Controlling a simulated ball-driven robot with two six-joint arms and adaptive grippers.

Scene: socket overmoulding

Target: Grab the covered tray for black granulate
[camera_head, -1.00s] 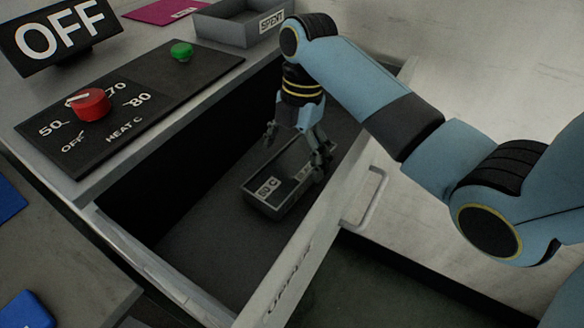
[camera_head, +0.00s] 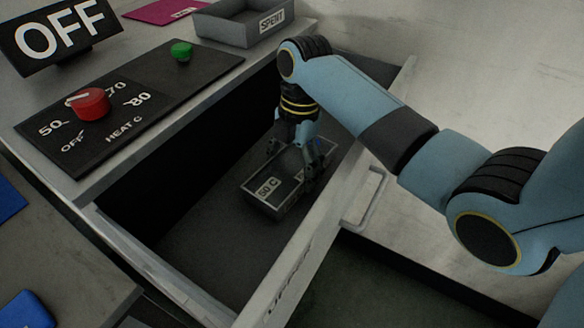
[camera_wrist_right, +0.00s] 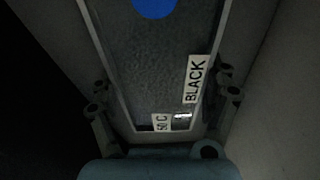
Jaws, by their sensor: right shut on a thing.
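The tray (camera_head: 262,201) is a small dark box with a pale rim and a "50 C" label on its near end. It sits on the floor of the open drawer in the head view. In the right wrist view the tray (camera_wrist_right: 150,75) shows "BLACK" and "50 C" labels and part of a blue disc on its dark top. My right gripper (camera_head: 293,168) reaches down into the drawer and is shut on the tray, with one finger on each side. The left gripper is not in view.
The drawer (camera_head: 300,262) stands open, with a handle (camera_head: 364,200) on its front. Above it is a counter with a heat panel (camera_head: 130,98), red knob (camera_head: 90,103), green button (camera_head: 181,51) and "OFF" sign (camera_head: 62,38). A grey "SPENT" bin (camera_head: 235,25) stands at the back.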

